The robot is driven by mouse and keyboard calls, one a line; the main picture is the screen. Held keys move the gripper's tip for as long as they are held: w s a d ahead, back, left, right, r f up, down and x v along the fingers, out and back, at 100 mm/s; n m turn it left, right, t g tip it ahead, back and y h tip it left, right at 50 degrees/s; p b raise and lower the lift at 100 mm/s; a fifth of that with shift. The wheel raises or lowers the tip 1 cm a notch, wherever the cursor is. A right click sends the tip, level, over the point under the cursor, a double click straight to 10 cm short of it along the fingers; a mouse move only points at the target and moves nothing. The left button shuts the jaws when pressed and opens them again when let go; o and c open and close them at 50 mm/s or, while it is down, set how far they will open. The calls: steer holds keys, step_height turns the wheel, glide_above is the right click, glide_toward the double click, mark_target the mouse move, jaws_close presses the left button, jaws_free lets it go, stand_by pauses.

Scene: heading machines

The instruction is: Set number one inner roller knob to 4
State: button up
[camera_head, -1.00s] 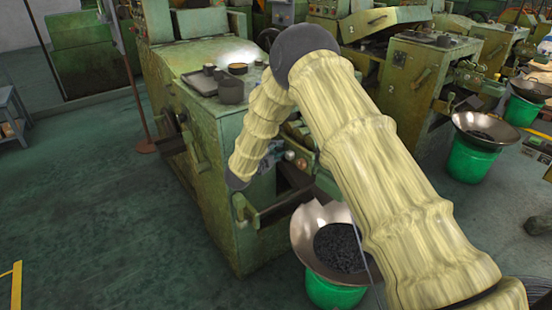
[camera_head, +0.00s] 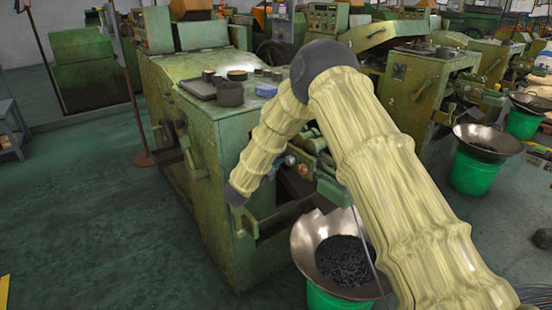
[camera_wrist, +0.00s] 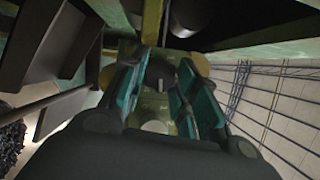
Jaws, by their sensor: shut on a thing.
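The nearest green heading machine (camera_head: 185,150) stands ahead of me, and my arm reaches to its front side. In the wrist view my gripper (camera_wrist: 163,76) has its teal-padded fingers on both sides of a small dark part, which I take to be the roller knob (camera_wrist: 160,73). The gripper is shut on it. The knob is dim and mostly hidden by the fingers, so its number setting cannot be read. In the head view my forearm hides most of the knob area, and only a little blue of my gripper (camera_head: 268,177) shows.
A metal bowl (camera_head: 307,238) with dark small parts sits on a green bucket (camera_head: 335,300) close below my arm. Dark containers (camera_head: 229,93) and a blue item (camera_head: 266,90) stand on the machine top. The floor (camera_head: 80,220) at left is clear.

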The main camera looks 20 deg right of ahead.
steer(key=o, duration=0.7)
steer(key=shift+o, duration=0.2)
steer(key=v, duration=1.2)
